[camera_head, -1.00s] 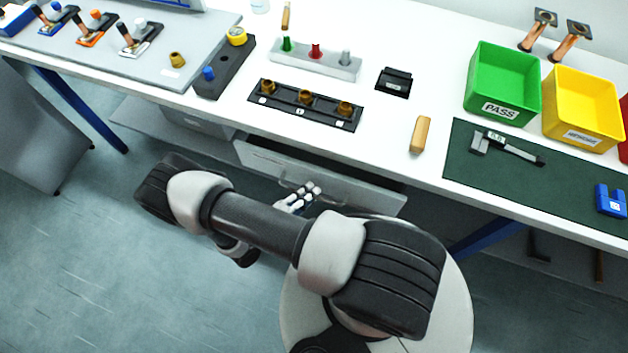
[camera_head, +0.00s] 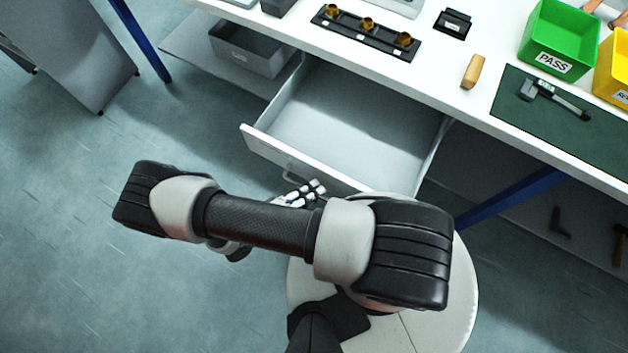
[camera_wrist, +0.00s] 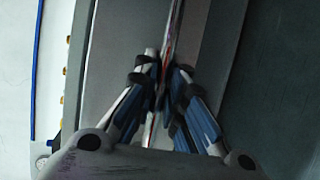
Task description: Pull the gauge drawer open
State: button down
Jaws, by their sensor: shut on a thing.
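The gauge drawer (camera_head: 350,118) is pulled well out from under the white bench. Its grey inside looks empty where it shows. The drawer's front panel (camera_head: 268,148) carries a bar handle (camera_head: 288,176). My gripper (camera_head: 310,190) is at the handle, shut on it, with my own arm partly in front of it. In the wrist view my gripper's fingers (camera_wrist: 168,76) are closed together around a thin bar. The right part of the drawer front is hidden behind my arm.
The white bench top (camera_head: 440,85) holds a black fixture strip (camera_head: 340,35), a wooden block (camera_head: 472,71), a green PASS bin (camera_head: 560,40) and a caliper on a dark green mat (camera_head: 515,110). A grey bin (camera_head: 250,50) sits on a lower shelf. Floor at left is clear.

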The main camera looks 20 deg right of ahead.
jog(key=shift+s+a, duration=0.1)
jog(key=shift+a, duration=0.1)
jog(key=c, duration=1.9)
grip_release()
jog(key=v, duration=1.2)
